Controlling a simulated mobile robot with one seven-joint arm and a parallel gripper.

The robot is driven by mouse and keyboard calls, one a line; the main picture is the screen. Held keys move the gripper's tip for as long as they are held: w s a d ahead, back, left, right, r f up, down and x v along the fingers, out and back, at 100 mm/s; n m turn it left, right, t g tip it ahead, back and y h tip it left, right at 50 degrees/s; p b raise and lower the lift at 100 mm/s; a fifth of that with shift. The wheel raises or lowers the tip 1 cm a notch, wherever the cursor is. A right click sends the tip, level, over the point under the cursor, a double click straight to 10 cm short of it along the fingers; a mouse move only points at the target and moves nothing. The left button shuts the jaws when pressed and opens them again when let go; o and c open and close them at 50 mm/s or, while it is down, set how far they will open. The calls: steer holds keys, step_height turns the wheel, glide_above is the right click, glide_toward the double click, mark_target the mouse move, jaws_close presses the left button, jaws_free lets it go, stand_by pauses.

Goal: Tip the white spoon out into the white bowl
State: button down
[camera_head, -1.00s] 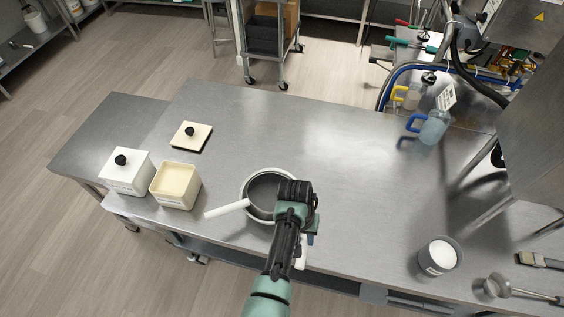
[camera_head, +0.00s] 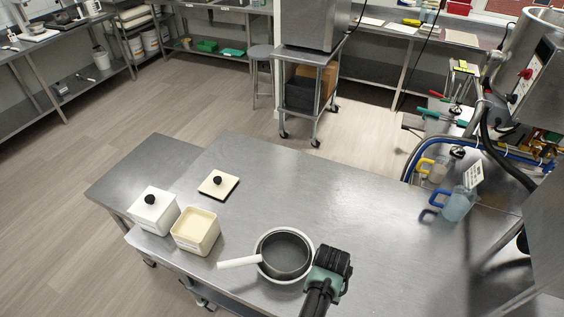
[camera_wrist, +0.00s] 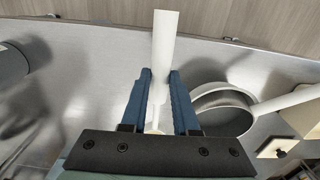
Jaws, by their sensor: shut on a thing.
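My gripper (camera_wrist: 160,95) is shut on the white spoon (camera_wrist: 164,45), a long white piece that stands up between the blue fingers in the wrist view. I cannot make out the spoon's scoop or its contents. In the head view my gripper (camera_head: 328,270) is at the right edge of a round white-rimmed vessel with a dark grey inside (camera_head: 283,254) and a white handle pointing left. This vessel also shows in the wrist view (camera_wrist: 222,100), right of the spoon. I see no other round white bowl. The spoon is hidden in the head view.
A cream-filled square tub (camera_head: 195,232), a closed white tub (camera_head: 154,210) and a loose lid (camera_head: 218,184) stand on the left of the steel table (camera_head: 330,195). Jugs with yellow (camera_head: 432,167) and blue (camera_head: 455,203) handles stand at right. The table's middle is clear.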

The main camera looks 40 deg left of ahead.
steer(key=shift+r, duration=0.4)
steer(key=shift+s+f, duration=0.1)
steer(key=shift+s, duration=0.1)
steer(key=s+d, duration=0.4)
steer(key=s, duration=0.2)
steer(key=shift+s, duration=0.3)
